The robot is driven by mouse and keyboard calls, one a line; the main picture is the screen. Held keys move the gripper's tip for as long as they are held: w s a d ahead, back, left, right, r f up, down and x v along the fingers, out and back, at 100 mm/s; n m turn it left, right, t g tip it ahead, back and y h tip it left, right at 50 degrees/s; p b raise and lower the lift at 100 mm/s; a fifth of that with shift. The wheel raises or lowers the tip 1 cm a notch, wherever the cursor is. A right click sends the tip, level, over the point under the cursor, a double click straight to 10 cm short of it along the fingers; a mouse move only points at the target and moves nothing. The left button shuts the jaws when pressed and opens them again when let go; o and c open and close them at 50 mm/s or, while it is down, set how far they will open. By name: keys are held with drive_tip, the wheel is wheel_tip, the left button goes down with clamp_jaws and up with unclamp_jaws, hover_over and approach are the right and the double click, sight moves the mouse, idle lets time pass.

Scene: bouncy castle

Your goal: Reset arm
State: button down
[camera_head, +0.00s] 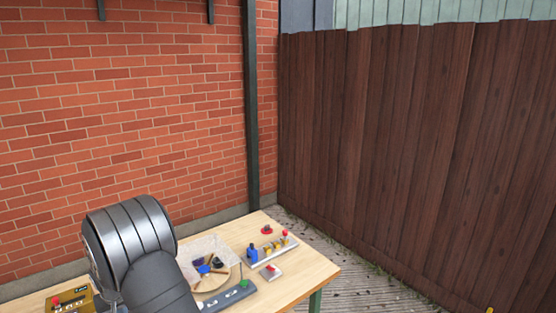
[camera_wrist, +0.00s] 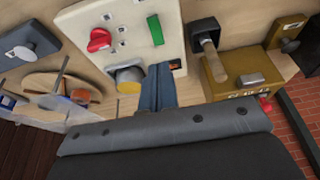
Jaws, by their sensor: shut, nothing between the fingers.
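My gripper (camera_wrist: 157,88) shows in the wrist view as two blue-grey fingers side by side, shut with nothing between them. The fingers point toward a pale control panel (camera_wrist: 125,22) and overlap its near edge in the picture. Whether they touch it I cannot tell. In the head view a dark, bulky part of my arm (camera_head: 135,240) stands at the near left of the table (camera_head: 312,267). My gripper is not visible in that view.
The panel carries a red knob (camera_wrist: 98,40), a green switch (camera_wrist: 156,30) and a yellow-faced round part (camera_wrist: 128,80). To its right is a brass-coloured box (camera_wrist: 233,68) with a lever. A round wooden piece with clear walls (camera_head: 208,246) and small blocks stand on the table.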

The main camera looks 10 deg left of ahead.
drive_tip(key=v, duration=0.8)
drive_tip(key=s+d+f+n+t+y, duration=0.1)
drive_tip(key=s+d+f+t+y, duration=0.3)
drive_tip(key=s+d+f+y, duration=0.3)
drive_tip(key=shift+s+d+f, duration=0.25)
drive_tip(key=shift+d+f, duration=0.7)
drive_tip(key=shift+f, duration=0.6)
